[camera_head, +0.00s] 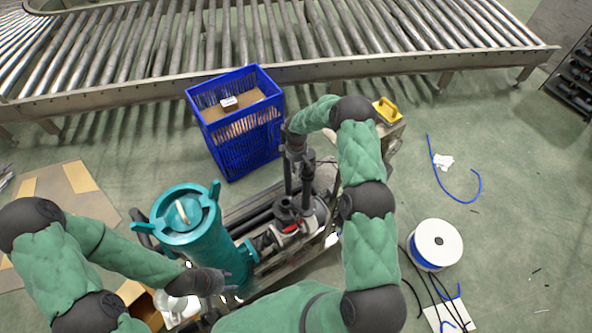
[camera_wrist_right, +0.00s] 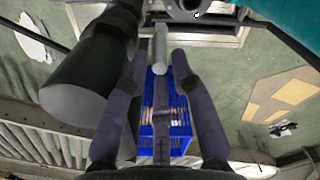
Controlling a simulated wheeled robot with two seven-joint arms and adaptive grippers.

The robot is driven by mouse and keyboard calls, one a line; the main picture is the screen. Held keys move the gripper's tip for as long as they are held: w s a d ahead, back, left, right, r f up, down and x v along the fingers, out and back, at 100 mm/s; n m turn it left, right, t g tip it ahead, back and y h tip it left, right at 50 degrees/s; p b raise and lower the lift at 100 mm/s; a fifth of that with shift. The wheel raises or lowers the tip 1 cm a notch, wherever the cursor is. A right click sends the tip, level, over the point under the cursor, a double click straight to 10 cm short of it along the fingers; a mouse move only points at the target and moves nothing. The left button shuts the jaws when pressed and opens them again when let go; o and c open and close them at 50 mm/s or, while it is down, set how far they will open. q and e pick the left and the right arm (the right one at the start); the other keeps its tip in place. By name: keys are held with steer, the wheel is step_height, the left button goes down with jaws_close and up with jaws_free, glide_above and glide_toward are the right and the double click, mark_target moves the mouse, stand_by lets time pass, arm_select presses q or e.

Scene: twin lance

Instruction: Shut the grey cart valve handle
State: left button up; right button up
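A light grey bar (camera_wrist_right: 160,50), which looks like the valve handle, points toward the camera in the right wrist view. My right gripper (camera_wrist_right: 158,58) has its two fingers apart, one on each side of the bar's end, with small gaps showing. In the head view my right gripper (camera_head: 295,148) is over the cart, above dark upright pipes (camera_head: 307,180), and the grey handle cannot be made out there. My left gripper (camera_head: 226,281) is beside the lower part of the teal canister (camera_head: 190,228); its finger opening is too small to tell.
A red handle (camera_head: 291,228) sits on the cart's piping. A blue crate (camera_head: 240,130) stands behind the cart, before a roller conveyor (camera_head: 270,72). A white cable spool (camera_head: 438,243) and loose blue cable (camera_head: 462,198) lie right. A thick dark cylinder (camera_wrist_right: 85,85) is close beside my right gripper.

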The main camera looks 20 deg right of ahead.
mark_target(297, 177)
steer(key=shift+f, duration=1.85)
jaws_close()
